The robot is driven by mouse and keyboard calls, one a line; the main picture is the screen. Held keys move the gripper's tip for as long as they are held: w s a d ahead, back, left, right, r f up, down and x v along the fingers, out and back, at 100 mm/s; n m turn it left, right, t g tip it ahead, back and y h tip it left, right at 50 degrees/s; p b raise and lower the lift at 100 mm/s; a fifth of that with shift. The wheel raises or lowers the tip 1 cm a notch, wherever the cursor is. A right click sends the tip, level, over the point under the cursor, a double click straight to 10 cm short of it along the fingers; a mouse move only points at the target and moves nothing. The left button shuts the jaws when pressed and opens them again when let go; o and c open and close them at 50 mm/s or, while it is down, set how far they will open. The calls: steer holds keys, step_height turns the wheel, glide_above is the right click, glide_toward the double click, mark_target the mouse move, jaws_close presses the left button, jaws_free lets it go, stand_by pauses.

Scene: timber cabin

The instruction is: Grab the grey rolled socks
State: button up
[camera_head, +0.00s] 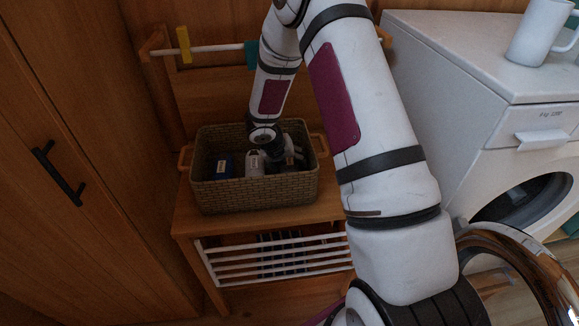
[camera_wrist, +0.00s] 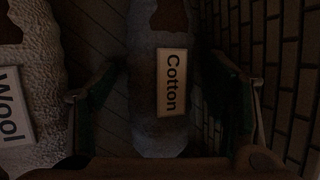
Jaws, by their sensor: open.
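My gripper (camera_wrist: 162,68) is open inside the woven basket (camera_head: 255,195), pointing down. In the wrist view a greyish rolled bundle (camera_wrist: 160,125) with a "Cotton" label lies between the two fingers, which stand apart from it on either side. It looks like the grey rolled socks, though the light is dim. A whitish, knobbly bundle labelled "Wool" (camera_wrist: 25,65) lies outside the left finger. In the head view my gripper (camera_head: 276,150) is at the basket's right half, partly covering the contents there.
A dark blue bundle (camera_head: 224,167) and a white bundle (camera_head: 255,163) lie in the basket's left and middle. The basket walls are close around my gripper. The basket stands on a wooden bench (camera_head: 195,215). A white washing machine (camera_head: 455,100) with a mug (camera_head: 538,35) is at right.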

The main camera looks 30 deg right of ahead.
steer(key=shift+c, duration=0.2)
steer(key=c, duration=1.3)
steer(key=shift+o, duration=0.2)
steer(key=shift+r, duration=0.1)
